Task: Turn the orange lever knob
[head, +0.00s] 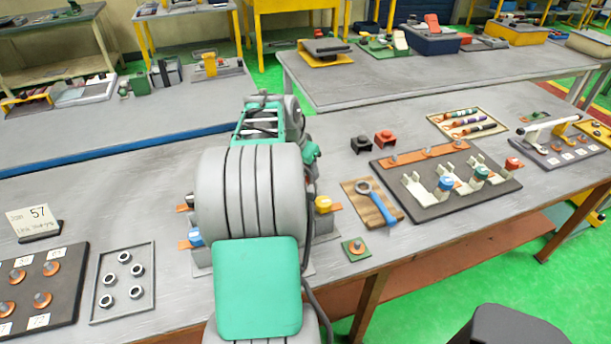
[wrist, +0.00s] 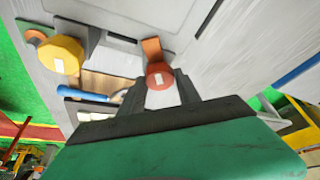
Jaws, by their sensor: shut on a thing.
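In the wrist view the orange lever knob (wrist: 160,73) shows a round red-orange cap with a pale mark. An orange tab runs up from it, away from my gripper. My gripper (wrist: 160,90) is shut on the knob, with a dark finger on each side of it. A yellow knob (wrist: 62,58) stands up and to the left of it, apart from the fingers. In the head view my own arm hides the gripper and the orange knob. The yellow knob (head: 323,204) shows just right of my arm, and a blue knob (head: 195,237) shows just left of it.
A wrench (head: 379,199) on a wooden board and a small green plate (head: 354,249) with a copper post lie right of my arm. A dark fixture board (head: 455,205) with colored clamps is farther right.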

